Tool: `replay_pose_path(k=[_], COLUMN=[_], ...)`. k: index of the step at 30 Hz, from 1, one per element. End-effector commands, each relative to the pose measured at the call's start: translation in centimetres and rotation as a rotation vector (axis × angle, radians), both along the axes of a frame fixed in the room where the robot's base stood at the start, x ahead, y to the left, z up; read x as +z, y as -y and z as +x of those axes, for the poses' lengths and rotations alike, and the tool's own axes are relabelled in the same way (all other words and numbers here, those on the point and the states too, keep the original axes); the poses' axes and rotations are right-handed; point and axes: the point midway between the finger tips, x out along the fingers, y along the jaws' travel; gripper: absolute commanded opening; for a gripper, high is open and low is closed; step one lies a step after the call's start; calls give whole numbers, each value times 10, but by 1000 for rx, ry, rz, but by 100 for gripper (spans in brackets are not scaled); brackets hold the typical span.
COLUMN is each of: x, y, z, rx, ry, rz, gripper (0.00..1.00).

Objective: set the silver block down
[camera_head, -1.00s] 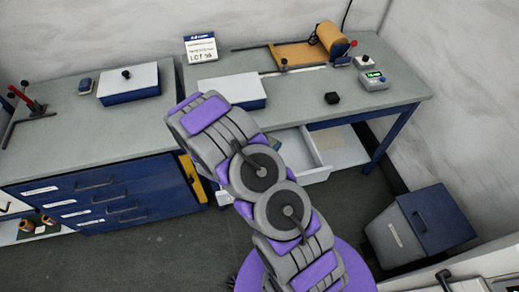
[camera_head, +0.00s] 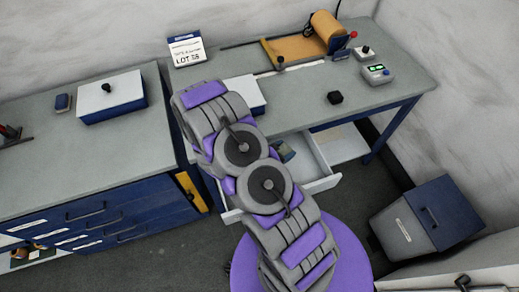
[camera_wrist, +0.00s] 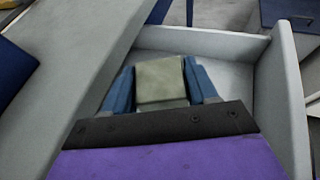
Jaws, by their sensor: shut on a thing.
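The silver block (camera_wrist: 161,78) looks dull grey and squarish in the wrist view. My gripper (camera_wrist: 160,90) is shut on it, with one blue finger on each side. The block is over an open white drawer (camera_wrist: 288,85) of the right bench; I cannot tell whether it touches the drawer floor. In the head view my arm hides most of the drawer's left part, and the drawer's right wall (camera_head: 318,157) shows. A small blue and tan patch beside my arm there looks like my gripper (camera_head: 284,151) in the drawer.
A white-lidded box (camera_head: 110,97) stands on the left bench. A blue-lidded bin (camera_head: 440,213) stands on the floor at right.

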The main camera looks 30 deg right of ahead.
Motion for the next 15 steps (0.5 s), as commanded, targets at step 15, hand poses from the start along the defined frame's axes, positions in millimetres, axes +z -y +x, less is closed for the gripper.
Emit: replay_pose_path(k=[15], x=[-57], y=[-2], z=[0], rx=[0], ry=[-3], rz=[-3], gripper=[1])
